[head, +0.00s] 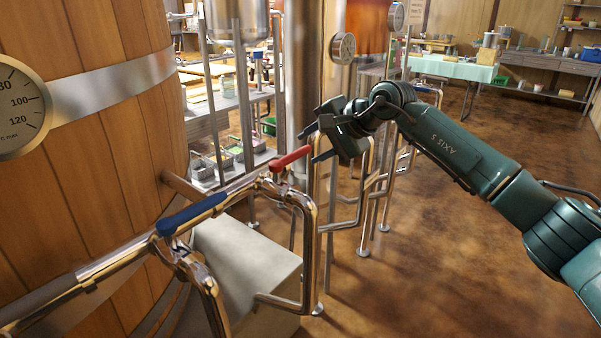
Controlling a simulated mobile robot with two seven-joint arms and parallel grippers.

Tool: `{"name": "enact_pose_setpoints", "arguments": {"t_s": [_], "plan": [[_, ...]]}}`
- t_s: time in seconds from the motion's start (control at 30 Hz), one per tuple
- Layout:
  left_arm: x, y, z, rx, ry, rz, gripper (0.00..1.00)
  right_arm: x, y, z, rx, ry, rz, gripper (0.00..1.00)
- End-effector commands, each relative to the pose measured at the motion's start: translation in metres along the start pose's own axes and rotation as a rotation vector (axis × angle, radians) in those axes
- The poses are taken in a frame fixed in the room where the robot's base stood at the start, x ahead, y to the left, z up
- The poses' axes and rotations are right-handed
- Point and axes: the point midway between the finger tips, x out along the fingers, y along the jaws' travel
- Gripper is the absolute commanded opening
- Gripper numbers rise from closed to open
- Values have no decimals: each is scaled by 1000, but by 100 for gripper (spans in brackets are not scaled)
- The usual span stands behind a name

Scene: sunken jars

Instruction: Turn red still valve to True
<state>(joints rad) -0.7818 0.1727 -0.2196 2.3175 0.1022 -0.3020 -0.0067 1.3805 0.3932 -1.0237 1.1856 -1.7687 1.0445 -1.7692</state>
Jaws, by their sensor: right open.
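The red valve handle (290,158) sits on a shiny steel pipe near the middle of the head view. It slants up to the right, roughly along the pipe's line. My right gripper (313,144) comes in from the right and is open. Its fingers point left, close to the upper right end of the red handle. I cannot tell whether a finger touches the handle. My left gripper is not in view.
A blue valve handle (192,213) sits on a nearer pipe at the lower left. A large wooden barrel (110,140) with a dial gauge (18,105) fills the left side. More steel pipes (375,190) stand behind my gripper. Open brown floor (450,270) lies to the right.

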Motion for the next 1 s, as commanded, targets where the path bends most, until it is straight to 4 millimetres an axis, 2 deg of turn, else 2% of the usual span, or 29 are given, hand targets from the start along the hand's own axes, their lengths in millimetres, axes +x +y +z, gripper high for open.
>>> {"name": "enact_pose_setpoints", "arguments": {"t_s": [0.03, 0.17, 0.8, 1.0], "plan": [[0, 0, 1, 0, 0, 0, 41, 10, 1, 1, 2, -2, 1, 41], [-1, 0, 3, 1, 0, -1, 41, 26, 0, 1, 2, -3, 0, 41], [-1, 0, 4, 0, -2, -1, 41, 34, -1, 1, 2, -2, -3, 41], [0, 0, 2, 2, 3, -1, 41, 34, -1, 1, 2, -2, -3, 25]]}}
